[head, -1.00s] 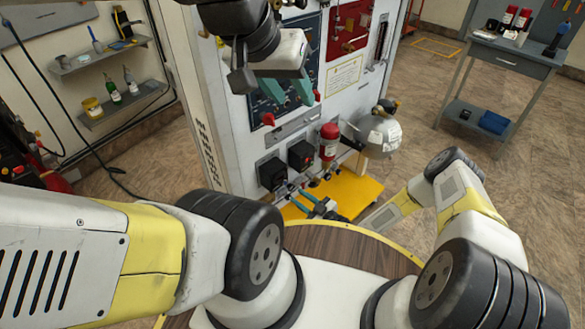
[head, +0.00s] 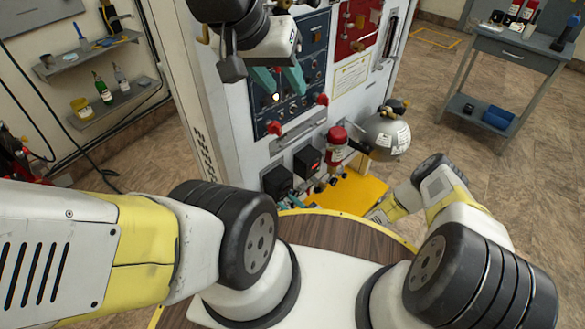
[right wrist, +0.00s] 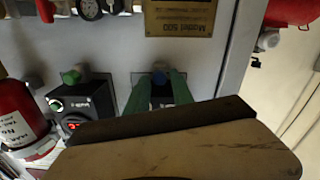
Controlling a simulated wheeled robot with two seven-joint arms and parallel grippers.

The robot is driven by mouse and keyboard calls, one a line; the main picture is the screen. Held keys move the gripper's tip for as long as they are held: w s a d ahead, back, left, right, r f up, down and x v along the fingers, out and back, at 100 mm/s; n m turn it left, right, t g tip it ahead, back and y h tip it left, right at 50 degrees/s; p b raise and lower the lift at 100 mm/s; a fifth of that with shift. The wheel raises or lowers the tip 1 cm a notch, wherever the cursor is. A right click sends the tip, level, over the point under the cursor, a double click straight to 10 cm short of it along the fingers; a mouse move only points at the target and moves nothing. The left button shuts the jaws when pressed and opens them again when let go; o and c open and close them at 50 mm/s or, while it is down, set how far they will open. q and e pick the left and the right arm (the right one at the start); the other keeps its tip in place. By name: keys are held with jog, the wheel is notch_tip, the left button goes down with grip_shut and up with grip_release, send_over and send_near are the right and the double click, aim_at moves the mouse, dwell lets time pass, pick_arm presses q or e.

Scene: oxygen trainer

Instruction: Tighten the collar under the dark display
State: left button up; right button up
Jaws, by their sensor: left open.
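The dark display (head: 277,182) is the left of two black boxes low on the panel. The box beside it (head: 307,161) shows a lit red readout, also seen in the right wrist view (right wrist: 78,118). My gripper's body hides most of the box behind. My left gripper (head: 279,80) is open and empty before the upper panel.
A red bottle (head: 336,145) and a round grey tank (head: 385,136) are right of the boxes. The lit box has its own teal collar (right wrist: 71,77). A yellow platform (head: 358,192) lies below. A side table (head: 515,50) stands at the far right.

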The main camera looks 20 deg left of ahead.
grip_shut()
jog(key=m, duration=0.4)
dwell(0.4)
grip_release()
